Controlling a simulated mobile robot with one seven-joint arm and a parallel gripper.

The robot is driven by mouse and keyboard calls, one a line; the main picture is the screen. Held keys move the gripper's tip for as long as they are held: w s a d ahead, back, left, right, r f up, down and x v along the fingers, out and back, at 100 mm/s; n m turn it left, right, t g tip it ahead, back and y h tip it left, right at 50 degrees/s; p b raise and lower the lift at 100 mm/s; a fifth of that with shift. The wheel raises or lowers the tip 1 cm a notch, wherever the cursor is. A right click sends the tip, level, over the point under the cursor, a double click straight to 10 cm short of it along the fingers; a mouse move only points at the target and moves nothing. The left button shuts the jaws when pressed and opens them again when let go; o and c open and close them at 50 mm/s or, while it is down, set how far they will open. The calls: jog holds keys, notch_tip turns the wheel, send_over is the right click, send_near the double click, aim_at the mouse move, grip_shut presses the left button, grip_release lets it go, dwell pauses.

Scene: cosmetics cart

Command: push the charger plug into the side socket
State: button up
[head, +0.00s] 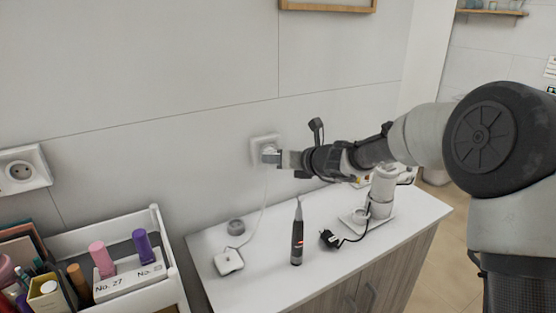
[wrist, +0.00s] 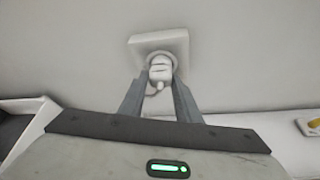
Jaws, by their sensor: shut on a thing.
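A white charger plug (wrist: 160,70) is between the two grey fingers of my gripper (wrist: 159,88), which is shut on it. The plug is at the round face of a white wall socket (wrist: 142,44). Its front is hidden, so I cannot tell how deep it sits. In the head view my gripper (head: 280,158) reaches in from the right, close to the wall, with the socket (head: 256,143) just behind its tips. A thin white cord (head: 263,205) hangs from the plug to a small white square device (head: 229,261) on the counter.
Another wall socket (head: 20,172) is at the far left. On the white counter (head: 275,275) stand a dark electric toothbrush (head: 297,240), a grey puck (head: 236,226), a black plug (head: 330,238) and a white stand (head: 381,192). A white organizer (head: 172,255) with cosmetics is at lower left.

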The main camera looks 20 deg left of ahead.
jog(key=shift+w+a, duration=0.25)
jog(key=o, duration=1.2)
jog(key=p+v, duration=0.1)
jog(key=v, duration=1.6)
jog(key=shift+s+d, duration=0.1)
jog(key=shift+d, duration=0.15)
